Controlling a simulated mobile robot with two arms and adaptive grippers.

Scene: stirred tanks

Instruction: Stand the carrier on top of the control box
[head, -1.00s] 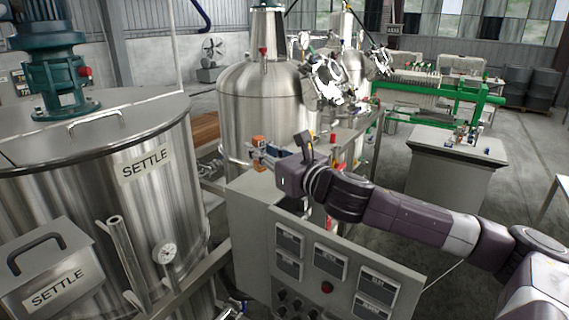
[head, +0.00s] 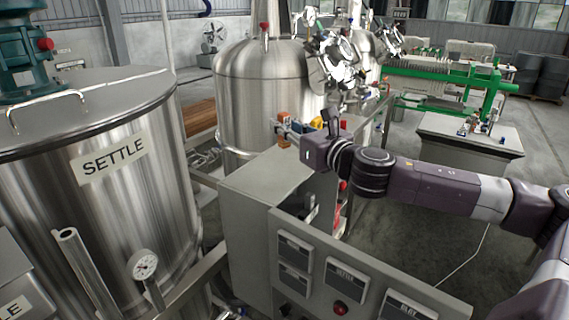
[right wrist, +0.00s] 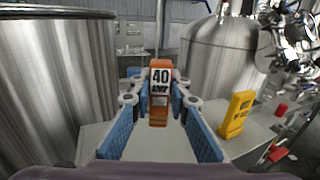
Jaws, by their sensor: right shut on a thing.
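The carrier is an orange block with a white "40 AMP" label (right wrist: 160,84), upright in the right wrist view. It shows small and orange in the head view (head: 283,119). My right gripper (right wrist: 160,98) is shut on it, with a blue-padded finger on each side. The control box (head: 262,172) is a grey cabinet with a sloped front panel. In the head view the carrier appears near the far edge of its flat top. I cannot tell whether its lower end touches the top. My left gripper is not in view.
A yellow sign-like block (right wrist: 236,114) stands to the right of the carrier, also partly visible in the head view (head: 317,123). A steel SETTLE tank (head: 110,190) is left of the box. Another steel tank (head: 262,95) stands behind. The near box top looks mostly clear.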

